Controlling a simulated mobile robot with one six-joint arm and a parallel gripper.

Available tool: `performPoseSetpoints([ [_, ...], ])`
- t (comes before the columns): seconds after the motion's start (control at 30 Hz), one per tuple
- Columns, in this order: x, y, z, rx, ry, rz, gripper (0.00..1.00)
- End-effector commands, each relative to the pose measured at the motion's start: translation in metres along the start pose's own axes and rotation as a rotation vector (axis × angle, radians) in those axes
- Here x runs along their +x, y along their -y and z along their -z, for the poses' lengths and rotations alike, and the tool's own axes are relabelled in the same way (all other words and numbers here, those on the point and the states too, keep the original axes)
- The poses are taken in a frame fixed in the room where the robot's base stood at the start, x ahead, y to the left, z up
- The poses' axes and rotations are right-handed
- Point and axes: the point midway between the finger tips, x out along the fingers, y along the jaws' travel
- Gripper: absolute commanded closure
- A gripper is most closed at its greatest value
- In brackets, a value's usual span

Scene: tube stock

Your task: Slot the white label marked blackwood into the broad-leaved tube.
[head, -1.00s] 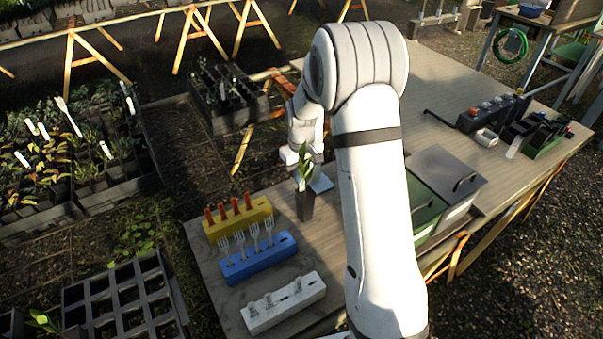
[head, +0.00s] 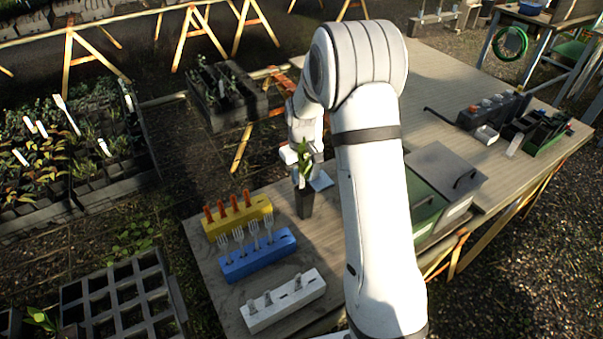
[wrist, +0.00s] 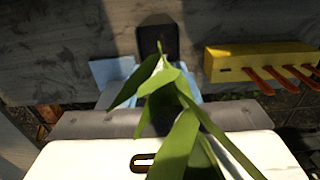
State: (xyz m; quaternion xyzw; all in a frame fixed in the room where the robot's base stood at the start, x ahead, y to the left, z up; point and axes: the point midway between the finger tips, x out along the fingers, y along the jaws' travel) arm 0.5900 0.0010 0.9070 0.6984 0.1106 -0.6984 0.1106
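The broad-leaved tube (head: 305,203) is a dark upright pot with long green leaves (head: 304,158), standing on the near-left of the table. In the wrist view its dark body (wrist: 157,40) shows at top centre, and the leaves (wrist: 180,145) spread across the middle. My gripper (head: 303,171) is low, just behind and above the tube, partly hidden by the leaves. In the wrist view the leaves cover the finger area. I cannot tell whether the gripper is open or shut. A small pale patch shows among the leaves, but I cannot identify the blackwood label or read any marking.
A yellow block (head: 237,223) with orange pegs, a blue block (head: 258,259) with forks and a white block (head: 286,305) with small grey pieces stand left of and nearer than the tube. A light-blue flat piece (head: 321,182) lies beside it. Lidded bins (head: 447,172) are right of my arm.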

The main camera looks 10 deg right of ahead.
Motion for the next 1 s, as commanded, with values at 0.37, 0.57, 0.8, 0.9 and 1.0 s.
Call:
performPoseSetpoints([
  [0.37,-0.002,0.000,0.000,-0.001,-0.001,0.000,0.61],
  [0.57,-0.029,0.000,0.001,-0.001,-0.005,-0.002,0.61],
  [0.8,-0.066,0.000,0.001,0.000,-0.003,-0.001,0.61],
  [0.9,-0.075,0.000,0.001,0.000,-0.002,-0.001,0.61],
  [1.0,-0.078,0.000,0.000,0.000,0.000,0.000,0.61],
])
